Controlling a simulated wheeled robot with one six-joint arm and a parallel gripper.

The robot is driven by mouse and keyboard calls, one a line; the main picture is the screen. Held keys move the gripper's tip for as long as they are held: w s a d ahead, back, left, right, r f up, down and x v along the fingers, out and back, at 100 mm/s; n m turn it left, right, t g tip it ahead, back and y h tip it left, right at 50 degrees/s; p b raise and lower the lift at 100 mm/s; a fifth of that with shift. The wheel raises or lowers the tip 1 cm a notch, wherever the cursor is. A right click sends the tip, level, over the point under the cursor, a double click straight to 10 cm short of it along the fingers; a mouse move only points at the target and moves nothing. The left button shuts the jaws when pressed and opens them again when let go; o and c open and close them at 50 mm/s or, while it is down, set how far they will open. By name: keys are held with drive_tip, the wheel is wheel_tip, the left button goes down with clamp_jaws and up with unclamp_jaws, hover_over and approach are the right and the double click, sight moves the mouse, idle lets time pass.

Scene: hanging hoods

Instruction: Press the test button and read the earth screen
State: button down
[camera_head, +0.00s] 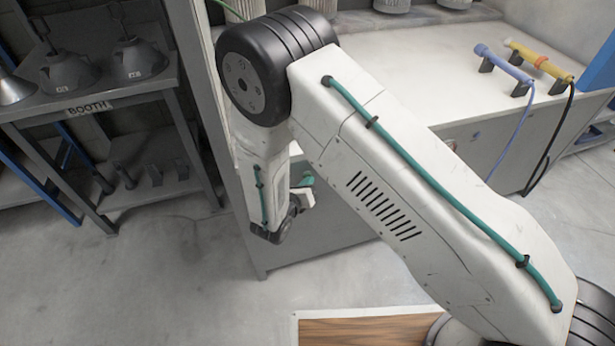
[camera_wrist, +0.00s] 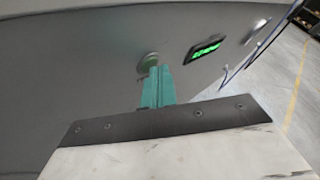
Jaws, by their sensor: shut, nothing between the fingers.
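In the wrist view, my gripper (camera_wrist: 157,72) has teal fingers shut together with nothing between them. The fingertips are at the lower right part of a round, pale button (camera_wrist: 147,63) on a grey panel and partly cover it. I cannot tell whether they touch it. A small dark screen (camera_wrist: 206,48) with lit green characters is to the right of the button; the characters are too small and slanted to read. In the head view, my gripper (camera_head: 306,181) is low beside the bench front, partly hidden by my arm, which also hides the button and screen.
The bench (camera_head: 432,70) holds a blue probe (camera_head: 503,64) and a yellow probe (camera_head: 538,60) on black stands, with cables hanging over the front. A shelf marked BOOTH (camera_head: 90,108) with several grey hoods stands left. Bare floor (camera_head: 150,270) lies between. A wood-topped surface (camera_head: 365,330) is in the foreground.

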idle(0.4)
drive_tip(key=shift+s+d, duration=0.15)
drive_tip(key=shift+s, duration=0.6)
drive_tip(key=s, duration=0.2)
drive_tip(key=s+d, duration=0.1)
drive_tip(key=s, duration=0.1)
drive_tip(key=shift+s+d, duration=0.2)
drive_tip(key=shift+s, duration=0.2)
idle(0.5)
